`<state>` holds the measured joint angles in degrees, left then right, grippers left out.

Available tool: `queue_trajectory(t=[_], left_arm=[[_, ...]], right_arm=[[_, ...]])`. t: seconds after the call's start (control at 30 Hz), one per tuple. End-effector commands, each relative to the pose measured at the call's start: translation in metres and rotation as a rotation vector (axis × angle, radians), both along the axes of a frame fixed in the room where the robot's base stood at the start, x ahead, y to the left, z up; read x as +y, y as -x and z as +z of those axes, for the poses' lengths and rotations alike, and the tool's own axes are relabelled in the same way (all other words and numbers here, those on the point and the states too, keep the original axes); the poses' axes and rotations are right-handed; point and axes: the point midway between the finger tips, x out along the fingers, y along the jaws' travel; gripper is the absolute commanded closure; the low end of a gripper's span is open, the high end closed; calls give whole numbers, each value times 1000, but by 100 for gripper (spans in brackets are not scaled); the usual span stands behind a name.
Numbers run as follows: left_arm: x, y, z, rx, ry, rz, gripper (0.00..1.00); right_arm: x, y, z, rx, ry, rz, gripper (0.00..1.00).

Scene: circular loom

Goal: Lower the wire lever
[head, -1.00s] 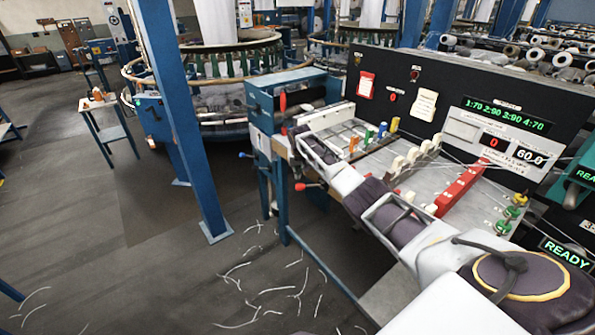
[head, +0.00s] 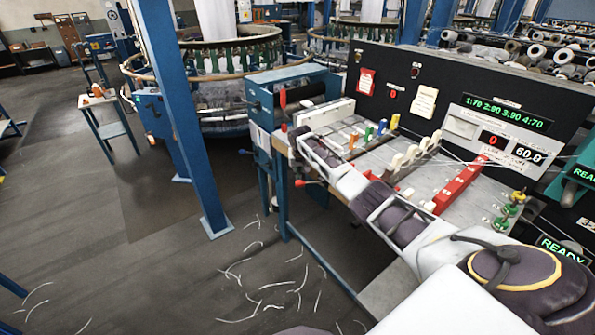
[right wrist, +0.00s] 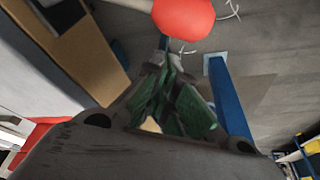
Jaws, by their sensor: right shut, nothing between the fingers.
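Two red-handled levers are near the table's left end. One red grip (head: 282,98) stands upright beside the blue roller unit; the other (head: 301,183) sticks out sideways below the table edge. I cannot tell which is the wire lever. My right gripper (head: 296,138) is at the table's left end, between the two in the picture. In the right wrist view its green-padded fingers (right wrist: 172,98) are shut and empty. A large red knob (right wrist: 183,15) on a pale rod is just beyond the fingertips, apart from them in the picture. My left gripper is not in view.
The worktable (head: 365,298) carries coloured pegs, white guides and a red block (head: 460,186). A black panel (head: 445,85) with displays stands behind. A blue post (head: 180,120) rises at left. White thread scraps lie on the open floor.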

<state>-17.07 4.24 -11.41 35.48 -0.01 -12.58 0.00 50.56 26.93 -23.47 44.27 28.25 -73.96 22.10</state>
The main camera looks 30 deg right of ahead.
Motion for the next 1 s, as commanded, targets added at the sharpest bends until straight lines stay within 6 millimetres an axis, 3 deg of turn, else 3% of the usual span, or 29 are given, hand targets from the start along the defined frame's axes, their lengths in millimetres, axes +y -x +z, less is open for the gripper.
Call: queue_trajectory(t=[0.43,1.0], left_arm=[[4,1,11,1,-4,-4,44],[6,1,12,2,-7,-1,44]], right_arm=[[7,16,4,1,1,1,100],[9,18,4,0,0,1,100]])
